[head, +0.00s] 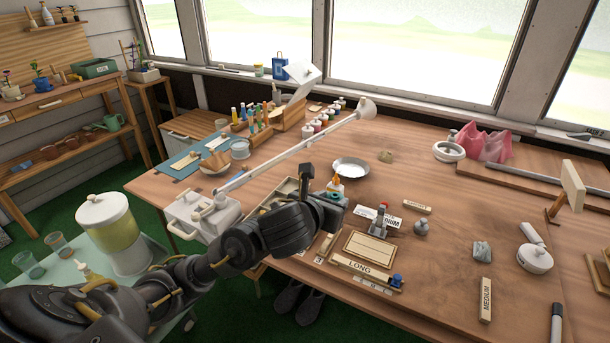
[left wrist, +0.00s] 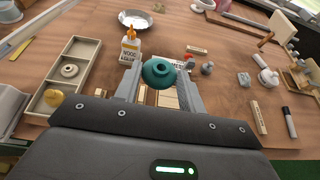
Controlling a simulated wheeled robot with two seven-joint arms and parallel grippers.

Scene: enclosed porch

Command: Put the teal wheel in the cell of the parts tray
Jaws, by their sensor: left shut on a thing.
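The teal wheel (left wrist: 160,74) sits between the two fingers of my left gripper (left wrist: 161,82), which is shut on it. The parts tray (left wrist: 42,104) is a beige tray with divided cells, left of the gripper in the left wrist view. One cell holds a pale ring-shaped piece (left wrist: 70,70) and another a gold piece (left wrist: 53,97). In the head view the tray (head: 283,188) is partly hidden by my arm. My right gripper is not in view.
A metal dish (head: 351,167) lies behind. A white lamp (head: 305,140) reaches across the table's left part. A board marked LONG (head: 366,270) lies near the front edge.

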